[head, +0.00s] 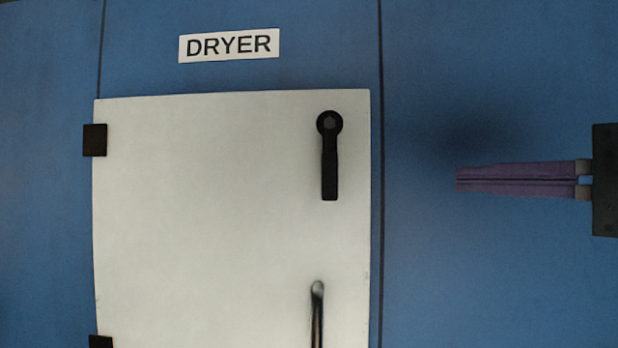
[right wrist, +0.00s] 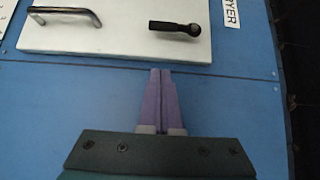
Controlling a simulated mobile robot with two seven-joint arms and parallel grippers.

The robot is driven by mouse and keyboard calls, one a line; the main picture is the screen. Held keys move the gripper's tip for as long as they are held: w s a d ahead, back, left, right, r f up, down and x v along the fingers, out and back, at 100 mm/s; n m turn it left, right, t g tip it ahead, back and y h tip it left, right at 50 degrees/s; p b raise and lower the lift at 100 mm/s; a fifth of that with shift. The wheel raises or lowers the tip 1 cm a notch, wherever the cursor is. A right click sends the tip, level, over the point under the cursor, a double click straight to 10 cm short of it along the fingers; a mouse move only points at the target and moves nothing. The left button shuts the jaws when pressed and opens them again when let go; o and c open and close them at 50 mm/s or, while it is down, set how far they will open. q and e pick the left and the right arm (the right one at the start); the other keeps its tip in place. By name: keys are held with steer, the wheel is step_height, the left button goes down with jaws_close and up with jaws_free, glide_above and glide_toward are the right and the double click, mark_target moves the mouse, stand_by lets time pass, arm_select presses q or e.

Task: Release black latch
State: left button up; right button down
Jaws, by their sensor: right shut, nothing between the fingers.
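The black latch (head: 330,165) is on the upper right of the light grey dryer door (head: 200,200) in the head view. Its round pivot is at the top and its lever hangs straight down. The latch also shows in the right wrist view (right wrist: 175,27), near the top. My right gripper (head: 458,179), with purple fingers, is to the right of the door, in front of the blue panel. It is shut and empty, apart from the latch. In the right wrist view its fingertips (right wrist: 160,71) point toward the door's edge. My left gripper is not in view.
A metal bar handle (head: 317,312) is on the door below the latch. Black hinges (head: 95,140) are on the door's left edge. A white DRYER label (head: 229,45) is above the door. The blue panel (head: 480,270) around my right gripper is clear.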

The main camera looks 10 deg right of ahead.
mark_target(330, 157)
steer(key=p+x, duration=0.2)
steer(key=x, duration=0.2)
steer(key=a+p+x, duration=0.1)
steer(key=p+x, duration=0.2)
steer(key=x, duration=0.1)
steer(key=s+a+p+x, duration=0.1)
steer(key=p+x, duration=0.2)
steer(key=x, duration=0.1)
steer(key=shift+s+r, duration=0.1)
steer(key=shift+a, duration=0.35)
steer(key=shift+f, duration=0.25)
